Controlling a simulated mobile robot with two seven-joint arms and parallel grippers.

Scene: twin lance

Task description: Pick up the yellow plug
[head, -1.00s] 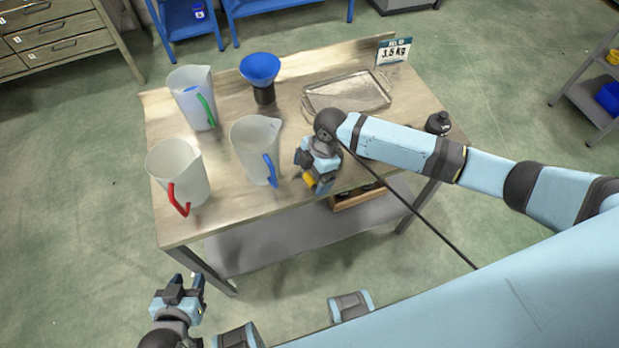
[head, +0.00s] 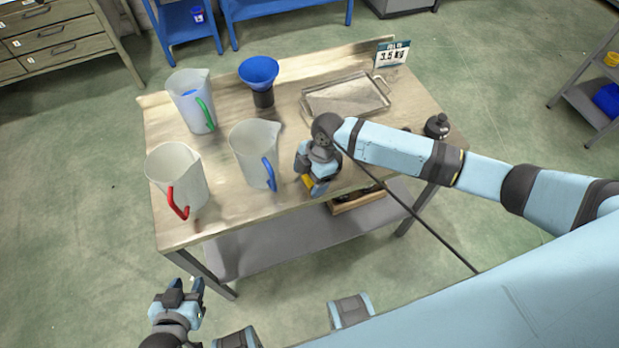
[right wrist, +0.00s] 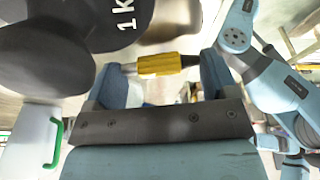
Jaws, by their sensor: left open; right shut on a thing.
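The yellow plug (right wrist: 158,64) lies crosswise between the two fingers of my right gripper (right wrist: 162,80) in the right wrist view, with a grey end on the left and a dark end on the right. In the head view my right gripper (head: 317,187) is at the table's front edge, right of the blue-handled jug, and a small part of the yellow plug (head: 308,181) shows beside its fingers. My right gripper is shut on the plug. My left gripper (head: 186,286) is open and empty, low in front of the table.
The table (head: 225,225) holds jugs with red (head: 178,172), blue (head: 253,150) and green (head: 191,103) handles, a blue funnel (head: 259,70), a metal tray (head: 345,97) and a 3.5 kg sign (head: 393,54). A black weight (head: 437,126) stands at the right. A wooden box (head: 357,200) sits below.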

